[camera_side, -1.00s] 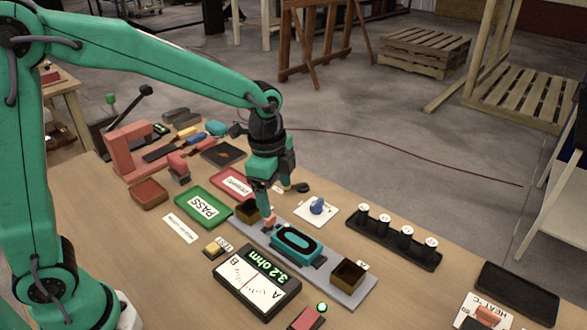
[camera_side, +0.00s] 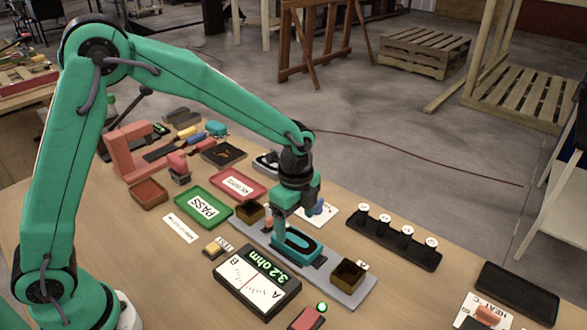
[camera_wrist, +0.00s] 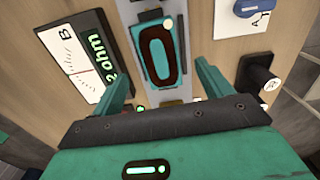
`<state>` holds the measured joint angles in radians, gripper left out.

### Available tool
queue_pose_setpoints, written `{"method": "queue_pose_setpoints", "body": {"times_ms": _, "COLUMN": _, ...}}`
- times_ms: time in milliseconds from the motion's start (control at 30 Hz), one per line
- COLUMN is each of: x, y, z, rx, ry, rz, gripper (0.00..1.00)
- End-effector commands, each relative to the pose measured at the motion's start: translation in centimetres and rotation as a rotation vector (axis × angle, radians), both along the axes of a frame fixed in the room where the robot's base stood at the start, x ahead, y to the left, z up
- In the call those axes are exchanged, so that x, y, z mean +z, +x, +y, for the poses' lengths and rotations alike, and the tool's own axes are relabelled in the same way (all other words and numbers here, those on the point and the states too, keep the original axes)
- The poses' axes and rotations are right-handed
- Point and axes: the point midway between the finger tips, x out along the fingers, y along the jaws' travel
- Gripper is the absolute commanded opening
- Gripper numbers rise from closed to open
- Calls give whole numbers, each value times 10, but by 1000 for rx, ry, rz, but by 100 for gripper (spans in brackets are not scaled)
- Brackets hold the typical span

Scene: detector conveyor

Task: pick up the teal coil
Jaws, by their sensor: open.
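The teal coil (camera_side: 299,247) is a rounded rectangular block with a dark oval ring on top. It sits on the grey strip (camera_side: 345,291) between two small brown boxes. My gripper (camera_side: 283,222) is just above the coil's far left end in the side view. In the wrist view the coil (camera_wrist: 163,52) lies ahead, between the lines of the two open fingers of my gripper (camera_wrist: 162,82), and nothing is between the fingers. In the side view the gripper partly hides the coil's far end, so I cannot tell whether they touch.
A meter reading 3.2 ohm (camera_side: 257,282) stands close to the strip. A black rack of spools (camera_side: 393,240) is on the right. Brown boxes (camera_side: 350,274) flank the coil. A green PASS tray (camera_side: 203,207) and a red tray (camera_side: 238,185) lie behind left. The front right table is partly clear.

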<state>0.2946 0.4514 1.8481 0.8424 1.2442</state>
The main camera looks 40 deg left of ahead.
Motion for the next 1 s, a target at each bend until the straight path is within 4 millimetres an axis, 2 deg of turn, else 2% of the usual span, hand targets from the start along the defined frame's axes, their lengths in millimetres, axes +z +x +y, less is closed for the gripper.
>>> {"method": "queue_pose_setpoints", "body": {"times_ms": 333, "x": -9, "y": 0, "z": -1, "rx": 0, "ry": 1, "rz": 2, "gripper": 78}}
{"method": "queue_pose_setpoints", "body": {"times_ms": 700, "x": -48, "y": -1, "z": -3, "rx": 0, "ry": 1, "rz": 3, "gripper": 78}}
{"method": "queue_pose_setpoints", "body": {"times_ms": 1000, "x": -54, "y": -1, "z": -3, "rx": 1, "ry": 0, "rz": 0, "gripper": 78}}
